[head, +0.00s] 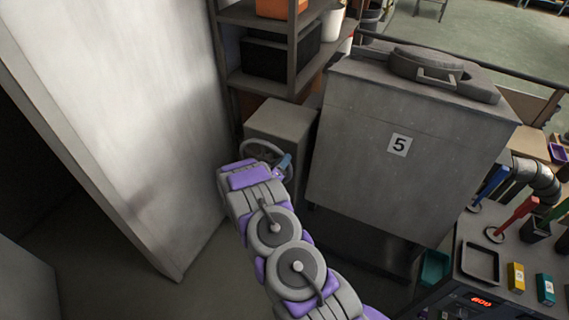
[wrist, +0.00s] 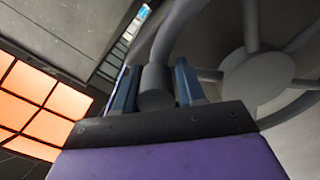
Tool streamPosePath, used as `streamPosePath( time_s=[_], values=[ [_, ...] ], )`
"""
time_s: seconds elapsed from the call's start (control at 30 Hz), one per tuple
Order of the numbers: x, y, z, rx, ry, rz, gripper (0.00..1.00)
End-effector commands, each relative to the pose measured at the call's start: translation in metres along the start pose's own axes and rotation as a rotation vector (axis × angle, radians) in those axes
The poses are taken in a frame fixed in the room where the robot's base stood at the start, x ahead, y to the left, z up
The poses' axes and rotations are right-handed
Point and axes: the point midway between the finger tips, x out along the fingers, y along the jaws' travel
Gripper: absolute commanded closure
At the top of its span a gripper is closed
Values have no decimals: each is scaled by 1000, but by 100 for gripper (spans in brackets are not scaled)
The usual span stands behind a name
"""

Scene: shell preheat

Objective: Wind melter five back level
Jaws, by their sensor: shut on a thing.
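Melter five (head: 399,185) is a large grey box marked 5, right of centre in the head view. I cannot tell from these views whether it is level. A grey handwheel (head: 262,143) stands at its left, in front of a grey housing (head: 283,122). The wheel fills the right of the wrist view, with its hub (wrist: 258,80) and spokes. My gripper (head: 284,163) is at the wheel's right side. In the wrist view its blue fingers (wrist: 156,80) are shut on the wheel's stubby grey handle (wrist: 155,92). My arm hides the wheel's lower part in the head view.
A pale upright panel (head: 130,110) stands close on the left. Shelves (head: 270,85) are behind the wheel. A bench with a black tray (head: 480,278) and coloured tools is at the lower right. Glowing orange panes (wrist: 40,105) show at the left of the wrist view.

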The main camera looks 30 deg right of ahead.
Motion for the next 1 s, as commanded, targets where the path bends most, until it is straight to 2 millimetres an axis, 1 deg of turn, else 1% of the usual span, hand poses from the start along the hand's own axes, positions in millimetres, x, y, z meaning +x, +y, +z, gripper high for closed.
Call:
streamPosePath(
  time_s=[0.03,0.13,0.5,0.8,1.0],
  values=[
    [1,6,-4,-46,-8,6,100],
    [1,8,-16,-140,-7,5,100],
    [2,4,-58,-485,-2,9,100],
    [2,-5,-79,-734,-4,7,100],
    [2,-9,-86,-848,-4,8,100]
  ],
)
